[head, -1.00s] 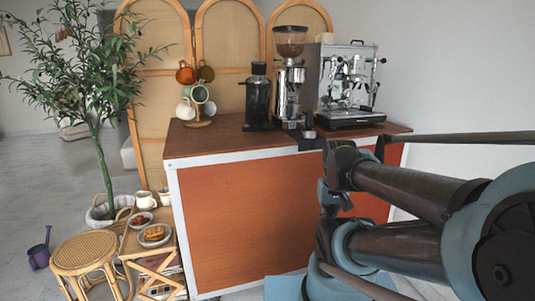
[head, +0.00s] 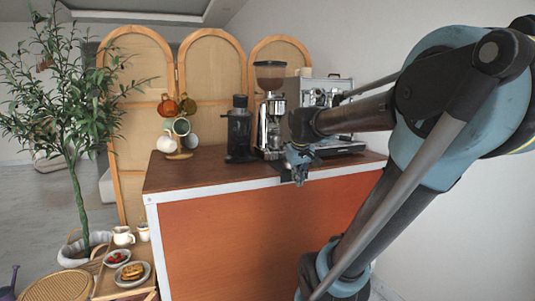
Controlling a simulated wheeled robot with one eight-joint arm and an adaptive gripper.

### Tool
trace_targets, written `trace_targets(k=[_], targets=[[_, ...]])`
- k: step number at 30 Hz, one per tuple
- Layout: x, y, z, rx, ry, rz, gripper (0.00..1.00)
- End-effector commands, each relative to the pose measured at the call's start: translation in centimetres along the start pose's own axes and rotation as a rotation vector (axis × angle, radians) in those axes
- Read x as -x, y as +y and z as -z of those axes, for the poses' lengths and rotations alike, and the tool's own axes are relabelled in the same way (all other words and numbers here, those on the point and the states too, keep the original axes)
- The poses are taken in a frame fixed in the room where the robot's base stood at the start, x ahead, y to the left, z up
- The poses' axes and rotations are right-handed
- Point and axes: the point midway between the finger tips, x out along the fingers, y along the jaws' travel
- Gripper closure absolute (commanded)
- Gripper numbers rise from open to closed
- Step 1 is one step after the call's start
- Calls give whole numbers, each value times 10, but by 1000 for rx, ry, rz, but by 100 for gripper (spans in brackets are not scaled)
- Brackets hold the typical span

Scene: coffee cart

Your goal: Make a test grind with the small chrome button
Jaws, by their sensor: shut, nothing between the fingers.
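The chrome grinder (head: 273,125) with a bean-filled hopper (head: 270,74) stands on the cart (head: 220,173), between the black grinder (head: 239,132) and the espresso machine (head: 318,93). My gripper (head: 299,179) is shut and empty, pointing down near the cart's front edge, in front and a little right of the chrome grinder. I cannot make out the small chrome button; it is too small or hidden. My arm covers much of the espresso machine.
A mug tree (head: 180,154) with several mugs stands at the cart's left. A side stool with a plate of pastry (head: 132,272) and a bowl of berries (head: 117,257) is at lower left. The cart top between mug tree and black grinder is clear.

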Motion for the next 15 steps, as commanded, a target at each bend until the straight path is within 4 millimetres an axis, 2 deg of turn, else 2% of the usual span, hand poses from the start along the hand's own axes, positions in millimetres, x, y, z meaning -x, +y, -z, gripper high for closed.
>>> trace_targets(k=[1, 15], targets=[[3, 3, 19, 19, 14, -5, 100], [18, 24, 180, 210, 157, -69, 100]])
